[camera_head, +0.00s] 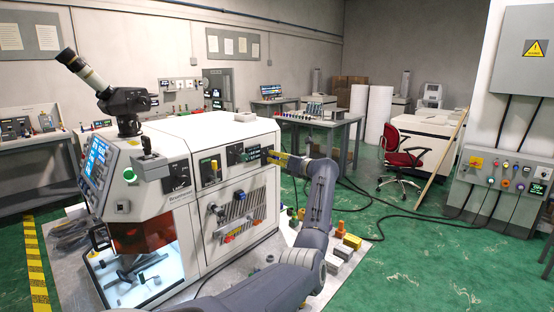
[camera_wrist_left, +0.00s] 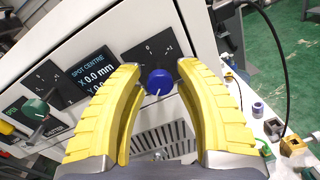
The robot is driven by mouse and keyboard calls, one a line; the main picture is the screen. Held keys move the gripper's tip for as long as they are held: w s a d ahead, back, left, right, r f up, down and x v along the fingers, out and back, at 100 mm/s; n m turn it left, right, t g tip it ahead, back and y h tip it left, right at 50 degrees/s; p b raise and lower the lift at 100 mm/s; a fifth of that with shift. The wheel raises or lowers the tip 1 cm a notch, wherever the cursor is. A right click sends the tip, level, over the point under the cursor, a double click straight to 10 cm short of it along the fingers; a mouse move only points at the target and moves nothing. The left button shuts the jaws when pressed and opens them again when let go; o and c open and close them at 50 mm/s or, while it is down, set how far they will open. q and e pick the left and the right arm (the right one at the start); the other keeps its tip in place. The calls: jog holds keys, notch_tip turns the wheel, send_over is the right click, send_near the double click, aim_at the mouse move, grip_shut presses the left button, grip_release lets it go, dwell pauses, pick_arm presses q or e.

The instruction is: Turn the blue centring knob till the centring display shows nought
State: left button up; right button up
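The blue centring knob (camera_wrist_left: 159,82) sits on the machine's front panel, below a small dial scale marked 0 and +. It shows in the left wrist view between the two yellow fingers of my left gripper (camera_wrist_left: 159,70). The fingers are open, with a gap on each side of the knob. The centring display (camera_wrist_left: 95,76), left of the knob, is headed SPOT CENTRE, and its readable figures show 0.0 mm. In the head view my left gripper (camera_head: 272,156) is at the panel's right end, beside the display (camera_head: 253,154); the knob is hidden there. My right gripper is not in view.
A green knob (camera_wrist_left: 36,108) is left of the display on the same panel. The white machine (camera_head: 210,135) has a vent grille below the panel. A black cable hangs right of the panel.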

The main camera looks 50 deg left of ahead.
pick_arm(q)
jog(key=shift+o, duration=1.2)
jog(key=shift+d, duration=0.1)
jog(key=d, duration=1.1)
jog(key=shift+w+d, duration=0.4)
jog(key=d, duration=0.4)
jog(key=a, duration=1.1)
jog(key=s+a, duration=0.1)
jog(key=a, duration=0.5)
jog(key=shift+f, duration=0.15)
